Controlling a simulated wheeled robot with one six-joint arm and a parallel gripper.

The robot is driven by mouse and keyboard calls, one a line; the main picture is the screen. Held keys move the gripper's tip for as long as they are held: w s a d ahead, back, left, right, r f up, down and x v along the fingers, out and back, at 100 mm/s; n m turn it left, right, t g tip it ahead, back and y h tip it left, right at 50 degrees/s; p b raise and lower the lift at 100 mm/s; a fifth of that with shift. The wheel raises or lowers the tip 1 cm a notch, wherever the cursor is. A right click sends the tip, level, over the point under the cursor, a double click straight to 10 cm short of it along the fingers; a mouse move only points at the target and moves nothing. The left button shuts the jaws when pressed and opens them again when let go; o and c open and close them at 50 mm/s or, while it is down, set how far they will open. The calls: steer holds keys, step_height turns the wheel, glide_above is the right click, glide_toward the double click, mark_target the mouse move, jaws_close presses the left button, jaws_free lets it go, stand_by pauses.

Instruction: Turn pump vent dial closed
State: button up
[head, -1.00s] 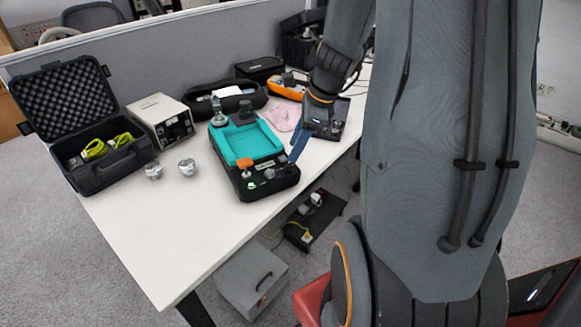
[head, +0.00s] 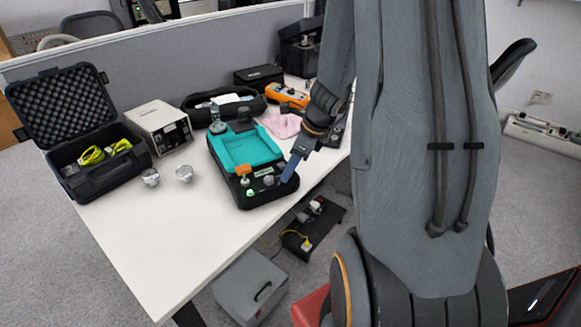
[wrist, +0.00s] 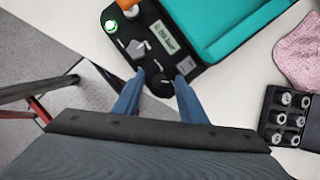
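The pump unit is a black case with a teal top (head: 250,150), on the white table near its front edge. Its front panel carries a small display (wrist: 162,37), a green-lit button (wrist: 110,26), a grey pointer knob (wrist: 136,49) and a black dial (wrist: 161,87) at the corner. I cannot read which dial is the vent. My gripper (head: 291,168) points down at the panel's right end. In the wrist view its two blue fingers (wrist: 158,78) are apart, one on each side of the black dial. I cannot tell whether they touch it.
A block with several metal fittings (wrist: 286,117) and a pink cloth (head: 282,125) lie right of the pump. Two metal pieces (head: 184,173), a white instrument box (head: 158,122) and an open black case (head: 100,172) stand left. The front-left tabletop is clear.

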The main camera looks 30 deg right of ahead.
jaws_close()
steer(key=n+g+p, duration=0.1)
steer(key=n+p, duration=0.1)
steer(key=n, duration=0.2)
steer(key=shift+w+d+r+y, duration=0.1)
steer(key=shift+y, duration=0.3)
steer(key=n+g+p, duration=0.1)
steer(key=n, duration=0.1)
steer(key=n+g+p, duration=0.1)
steer(key=n, duration=0.1)
steer(key=shift+w+n+y, duration=0.15)
steer(key=shift+n+y, duration=0.15)
steer(key=n, duration=0.1)
steer(key=n+g, duration=0.1)
steer(key=n, duration=0.1)
steer(key=n+g+p, duration=0.1)
steer(key=n, duration=0.1)
steer(key=shift+w, duration=0.25)
steer(key=shift+n+g+h, duration=0.6)
steer(key=shift+n+g, duration=0.2)
steer(key=shift+n, duration=1.4)
